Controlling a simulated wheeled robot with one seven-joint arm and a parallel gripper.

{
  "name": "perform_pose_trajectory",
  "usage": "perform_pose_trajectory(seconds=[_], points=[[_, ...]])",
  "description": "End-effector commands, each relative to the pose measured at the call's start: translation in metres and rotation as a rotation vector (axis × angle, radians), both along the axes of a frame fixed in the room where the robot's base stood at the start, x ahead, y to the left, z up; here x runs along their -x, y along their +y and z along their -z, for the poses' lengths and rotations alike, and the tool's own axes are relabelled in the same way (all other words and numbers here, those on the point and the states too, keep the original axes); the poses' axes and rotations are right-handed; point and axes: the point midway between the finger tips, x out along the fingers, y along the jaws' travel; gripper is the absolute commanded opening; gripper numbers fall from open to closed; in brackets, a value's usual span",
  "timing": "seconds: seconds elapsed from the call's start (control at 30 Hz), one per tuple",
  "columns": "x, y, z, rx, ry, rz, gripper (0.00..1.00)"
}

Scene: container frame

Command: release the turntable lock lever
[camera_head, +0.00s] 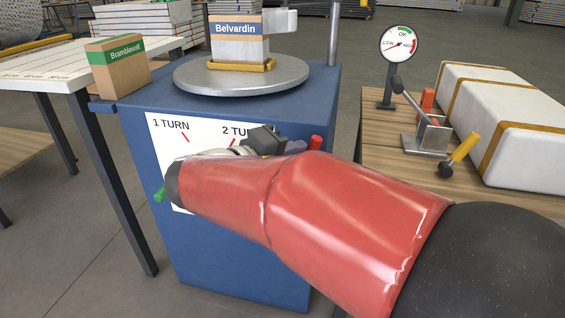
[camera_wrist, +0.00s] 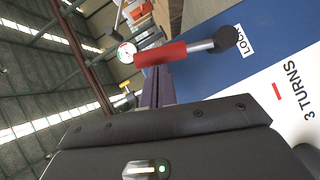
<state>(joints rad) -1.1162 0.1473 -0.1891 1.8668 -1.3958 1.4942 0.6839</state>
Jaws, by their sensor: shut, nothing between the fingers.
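The lock lever's red grip (camera_wrist: 160,53) shows in the wrist view, on a metal rod from a black pivot (camera_wrist: 228,38) beside a label partly reading "LOC". Its red end (camera_head: 315,142) shows in the head view at the cabinet's front. My gripper (camera_wrist: 158,88) is shut and empty, its fingertips close below the red grip; I cannot tell whether they touch it. In the head view my gripper (camera_head: 297,146) is just left of the red end, and my arm hides most of the lever. The round metal turntable (camera_head: 205,77) carries a wrapped "Belvardin" load (camera_head: 238,48).
The turntable sits on a blue cabinet (camera_head: 225,250) with a "TURN" scale panel (camera_head: 165,135). A green-tipped part (camera_head: 160,194) shows at its left. The right bench holds a gauge (camera_head: 398,43), a lever clamp (camera_head: 428,135) and white packages (camera_head: 525,130). A "Bramblevolt" box (camera_head: 118,68) stands left.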

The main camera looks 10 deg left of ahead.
Motion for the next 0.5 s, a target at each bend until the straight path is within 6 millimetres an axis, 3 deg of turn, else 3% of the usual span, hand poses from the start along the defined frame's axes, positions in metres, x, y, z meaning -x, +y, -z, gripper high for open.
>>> perform_pose_trajectory(seconds=[0.5], points=[[0.001,-0.017,0.000,-0.185,-0.014,0.002,0.00]])
